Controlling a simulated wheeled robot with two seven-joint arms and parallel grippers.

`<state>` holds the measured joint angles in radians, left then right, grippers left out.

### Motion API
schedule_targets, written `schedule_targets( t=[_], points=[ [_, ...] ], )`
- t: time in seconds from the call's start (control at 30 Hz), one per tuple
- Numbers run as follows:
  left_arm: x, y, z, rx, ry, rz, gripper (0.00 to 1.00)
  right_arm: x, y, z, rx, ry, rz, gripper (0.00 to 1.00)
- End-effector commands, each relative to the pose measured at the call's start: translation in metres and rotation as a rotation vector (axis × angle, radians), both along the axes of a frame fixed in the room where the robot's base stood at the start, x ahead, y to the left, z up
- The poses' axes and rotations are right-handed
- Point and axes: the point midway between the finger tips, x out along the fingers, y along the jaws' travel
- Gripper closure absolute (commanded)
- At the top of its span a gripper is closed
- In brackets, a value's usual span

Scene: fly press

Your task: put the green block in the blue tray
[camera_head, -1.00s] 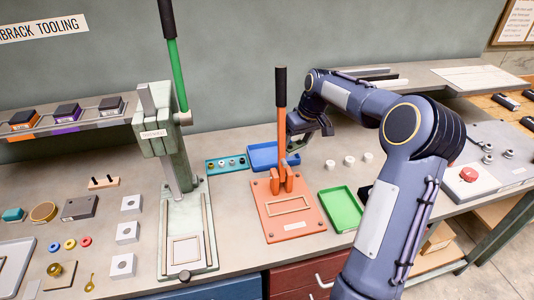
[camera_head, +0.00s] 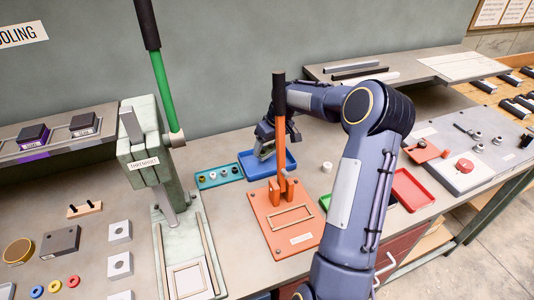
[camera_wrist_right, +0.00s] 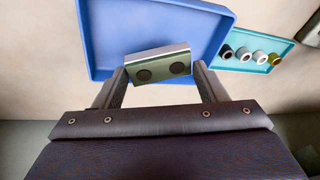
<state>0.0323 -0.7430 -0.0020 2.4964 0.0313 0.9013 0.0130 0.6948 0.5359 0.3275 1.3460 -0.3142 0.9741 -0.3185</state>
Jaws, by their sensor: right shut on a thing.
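My right gripper (camera_head: 265,138) is shut on the green block (camera_wrist_right: 160,68), a flat piece with two dark round spots and a pale upper edge. In the right wrist view the block sits between both fingertips (camera_wrist_right: 160,82) and overlaps the near edge of the blue tray (camera_wrist_right: 108,40). In the head view the blue tray (camera_head: 262,172) lies on the bench behind the orange press, and the gripper is over it. The block's height above the tray floor is hard to tell. My left gripper is not in view.
The orange press (camera_head: 293,240) with its upright lever stands in front of the tray. A teal rack (camera_head: 212,181) of small round parts is beside the tray's left. A green press (camera_head: 145,160) stands farther left. A red tray (camera_head: 412,188) lies to the right.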

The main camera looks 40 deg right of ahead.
Motion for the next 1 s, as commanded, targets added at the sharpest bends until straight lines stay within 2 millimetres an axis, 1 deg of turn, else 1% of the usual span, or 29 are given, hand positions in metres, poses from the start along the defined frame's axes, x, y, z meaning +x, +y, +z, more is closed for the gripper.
schedule_targets(
  t=[0.2,0.3,0.57,0.67,0.7,0.87,1.0],
  points=[
    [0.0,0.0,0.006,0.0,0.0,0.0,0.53,0.0,0.001,-0.027,0.002,0.001,0.0,0.68],
    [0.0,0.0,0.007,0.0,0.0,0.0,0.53,0.0,0.0,-0.037,0.001,-0.001,-0.001,0.68],
    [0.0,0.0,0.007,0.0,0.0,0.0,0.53,0.0,0.0,-0.039,0.0,-0.003,0.0,0.68],
    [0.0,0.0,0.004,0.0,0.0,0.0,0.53,0.0,0.0,-0.042,0.0,-0.002,0.0,0.68],
    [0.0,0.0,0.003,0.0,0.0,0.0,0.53,0.0,0.0,-0.042,0.0,-0.002,0.0,0.34],
    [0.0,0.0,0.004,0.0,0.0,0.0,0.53,0.0,0.0,-0.041,0.0,-0.002,0.0,0.13],
    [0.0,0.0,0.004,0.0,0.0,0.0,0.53,0.0,0.0,-0.041,0.0,-0.002,0.0,0.13]
  ],
)
